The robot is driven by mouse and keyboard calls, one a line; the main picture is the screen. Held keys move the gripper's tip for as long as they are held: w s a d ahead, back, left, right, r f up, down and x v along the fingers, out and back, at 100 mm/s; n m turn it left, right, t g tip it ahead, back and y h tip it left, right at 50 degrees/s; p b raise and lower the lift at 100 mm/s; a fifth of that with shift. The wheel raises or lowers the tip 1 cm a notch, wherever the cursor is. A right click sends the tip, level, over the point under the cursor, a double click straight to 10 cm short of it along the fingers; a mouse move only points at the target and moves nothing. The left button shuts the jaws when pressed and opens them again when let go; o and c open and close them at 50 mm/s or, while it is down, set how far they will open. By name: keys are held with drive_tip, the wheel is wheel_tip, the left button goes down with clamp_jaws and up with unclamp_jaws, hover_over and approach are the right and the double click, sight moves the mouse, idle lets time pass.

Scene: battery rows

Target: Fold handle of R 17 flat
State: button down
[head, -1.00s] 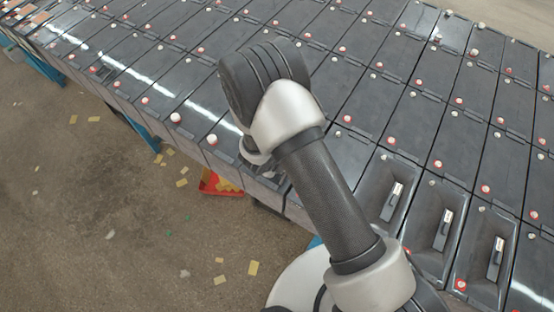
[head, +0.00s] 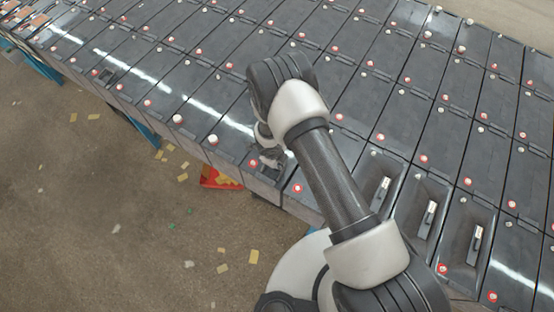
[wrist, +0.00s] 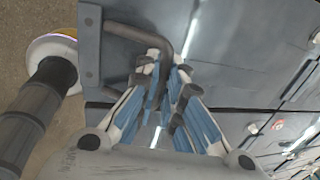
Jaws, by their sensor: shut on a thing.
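In the wrist view a bent grey metal handle (wrist: 134,32) stands out from a dark grey battery (wrist: 118,65). My gripper (wrist: 160,88) is shut on this handle, its blue-and-white fingers closed around the bar. The fingers hide the handle's lower part, and its exact tilt is hard to tell. In the head view my gripper (head: 270,158) is at the front edge of the battery rows, low over a battery (head: 262,180), partly hidden by my wrist. No number that marks R 17 is readable.
Rows of dark batteries with red and white caps fill the table. Batteries at the lower right have recessed tops with pale-labelled handles (head: 430,219). A red tray (head: 215,180) with yellow pieces is on the floor below the edge. Yellow scraps lie about the open floor.

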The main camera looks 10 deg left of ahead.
idle(0.3)
drive_tip(key=c, duration=1.7)
unclamp_jaws()
drive_tip(key=v, duration=1.2)
